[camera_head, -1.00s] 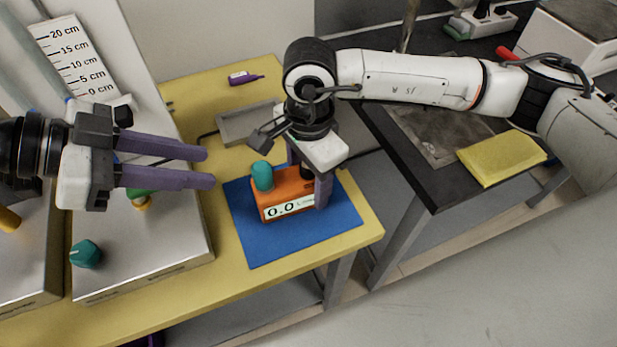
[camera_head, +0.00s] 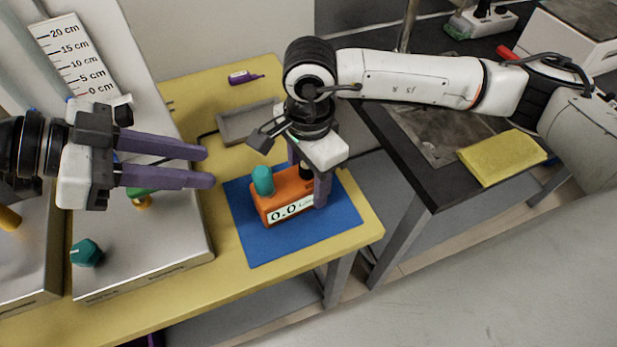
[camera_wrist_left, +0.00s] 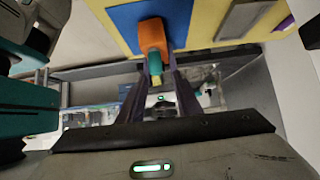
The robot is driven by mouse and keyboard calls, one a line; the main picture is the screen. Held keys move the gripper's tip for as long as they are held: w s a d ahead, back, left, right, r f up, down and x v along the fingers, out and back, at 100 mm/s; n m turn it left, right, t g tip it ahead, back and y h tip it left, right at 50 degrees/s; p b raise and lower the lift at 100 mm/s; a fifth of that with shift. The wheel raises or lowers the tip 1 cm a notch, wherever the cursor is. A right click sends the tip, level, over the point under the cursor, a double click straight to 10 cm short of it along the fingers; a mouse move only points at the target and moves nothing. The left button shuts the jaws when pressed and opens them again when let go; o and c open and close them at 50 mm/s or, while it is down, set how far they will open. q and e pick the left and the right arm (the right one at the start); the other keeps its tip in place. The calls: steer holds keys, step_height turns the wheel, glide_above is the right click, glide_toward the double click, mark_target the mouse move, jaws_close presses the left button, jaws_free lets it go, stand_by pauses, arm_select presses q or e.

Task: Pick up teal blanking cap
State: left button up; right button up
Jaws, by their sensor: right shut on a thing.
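A teal rounded cap (camera_head: 263,180) stands upright at the left end of the orange instrument (camera_head: 283,208), which has a display reading 0.0. My right gripper (camera_head: 307,185) comes down over the instrument's right part and is shut on it. My left gripper (camera_head: 211,167) is open and empty, its purple fingers pointing right, to the left of the teal cap and apart from it. In the left wrist view the teal cap (camera_wrist_left: 155,62) and orange instrument (camera_wrist_left: 152,36) appear beyond the fingers, roughly in line with the gap. A second teal, many-sided piece (camera_head: 86,252) sits on the metal box.
The instrument is over a blue mat (camera_head: 251,250) on the yellow table (camera_head: 170,312). A metal box (camera_head: 180,235) with a green and yellow fitting lies beneath my left gripper. A grey tray (camera_head: 238,129) and purple marker (camera_head: 243,78) lie behind. A yellow cloth (camera_head: 500,158) is on the dark bench.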

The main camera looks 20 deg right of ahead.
arm_select(q)
steer(key=o, duration=0.5)
steer(key=shift+d+r, duration=0.1)
steer(key=shift+d, duration=0.05)
steer(key=shift+c, duration=0.2)
steer(key=m+g+y, duration=0.2)
steer(key=m+y, duration=0.2)
steer(key=y, duration=0.2)
glide_toward(259, 171)
steer(key=shift+m, duration=0.3)
steer(key=x, duration=1)
steer(key=shift+d+f, duration=0.15)
steer(key=shift+f, duration=0.15)
